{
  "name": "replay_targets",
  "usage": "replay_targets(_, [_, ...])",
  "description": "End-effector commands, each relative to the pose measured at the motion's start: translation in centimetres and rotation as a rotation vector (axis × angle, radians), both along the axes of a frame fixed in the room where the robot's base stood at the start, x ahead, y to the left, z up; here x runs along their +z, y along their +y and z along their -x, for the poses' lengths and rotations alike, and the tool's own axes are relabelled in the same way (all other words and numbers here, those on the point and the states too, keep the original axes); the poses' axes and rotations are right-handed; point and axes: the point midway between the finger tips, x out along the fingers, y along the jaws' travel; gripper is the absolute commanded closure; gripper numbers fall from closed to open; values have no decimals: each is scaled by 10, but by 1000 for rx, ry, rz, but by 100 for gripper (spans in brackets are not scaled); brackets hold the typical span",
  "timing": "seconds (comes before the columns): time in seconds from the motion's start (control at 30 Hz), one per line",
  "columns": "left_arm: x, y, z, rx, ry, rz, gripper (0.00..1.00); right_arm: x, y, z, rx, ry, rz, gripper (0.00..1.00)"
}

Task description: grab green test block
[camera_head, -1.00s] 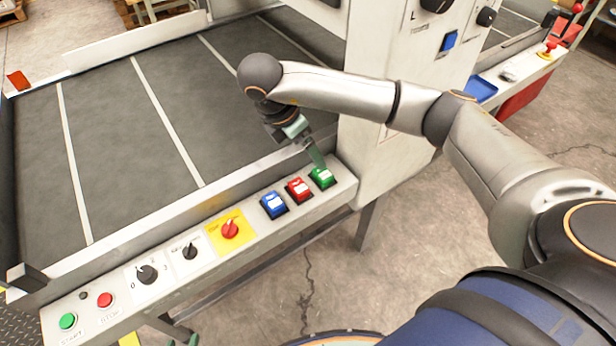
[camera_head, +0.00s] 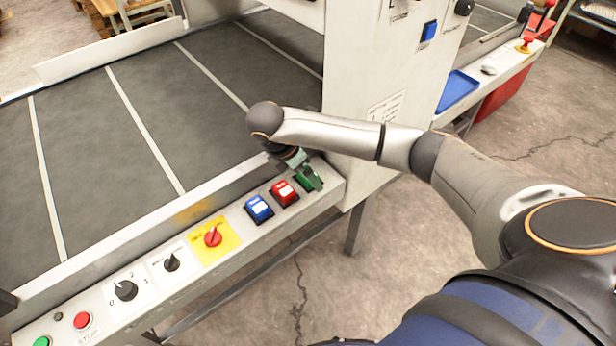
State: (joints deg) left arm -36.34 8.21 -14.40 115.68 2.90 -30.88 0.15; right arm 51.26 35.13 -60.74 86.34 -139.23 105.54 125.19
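The green test block (camera_head: 305,183) sits at the right end of the control ledge, beside the red block (camera_head: 284,193) and the blue block (camera_head: 259,208). My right gripper (camera_head: 312,174) comes down from the wrist and is at the green block, its fingers covering part of it. I cannot tell whether the fingers are open or closed on the block. The block still appears to be at its place on the ledge. My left gripper is not in view.
The ledge (camera_head: 150,310) also carries a red switch on a yellow plate (camera_head: 212,237), black knobs and push buttons. A machine housing (camera_head: 360,90) rises close behind and right of the green block. A wide dark conveyor (camera_head: 130,130) lies behind the ledge.

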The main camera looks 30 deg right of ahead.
Motion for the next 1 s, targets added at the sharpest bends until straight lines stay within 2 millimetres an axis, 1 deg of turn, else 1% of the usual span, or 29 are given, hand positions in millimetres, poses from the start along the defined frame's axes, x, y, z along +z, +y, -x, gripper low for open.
replay_targets(0.2, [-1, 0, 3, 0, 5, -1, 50, -1, -1, 0, 0, -1, 0, 3])
replay_targets(0.23, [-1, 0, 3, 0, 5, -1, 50, -1, -1, 0, 0, -1, 0, 5])
replay_targets(1.0, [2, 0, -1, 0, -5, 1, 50, 0, 0, 0, -1, -1, 0, 91])
